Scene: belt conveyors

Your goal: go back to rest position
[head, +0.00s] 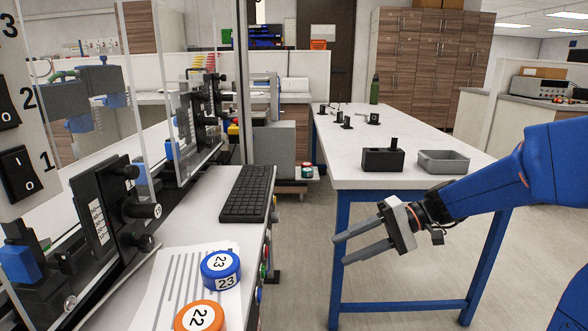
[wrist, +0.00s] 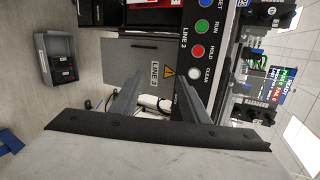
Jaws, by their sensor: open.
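My gripper (head: 362,240) is at the right of centre in the head view, at the end of my blue arm. Its two grey fingers are apart and point left, with nothing between them. It hangs in free air in front of the white table and to the right of the conveyor desk. In the wrist view, the two fingers of my gripper (wrist: 156,92) are spread, with a grey cabinet marked LINE 3 (wrist: 140,60) beyond them. No object is held.
A blue puck marked 23 (head: 221,268) and an orange puck marked 22 (head: 201,316) lie near paper sheets (head: 165,290). A keyboard (head: 247,193) lies behind them. The white table (head: 350,150) with blue legs carries a black block (head: 383,160) and a grey tray (head: 443,162).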

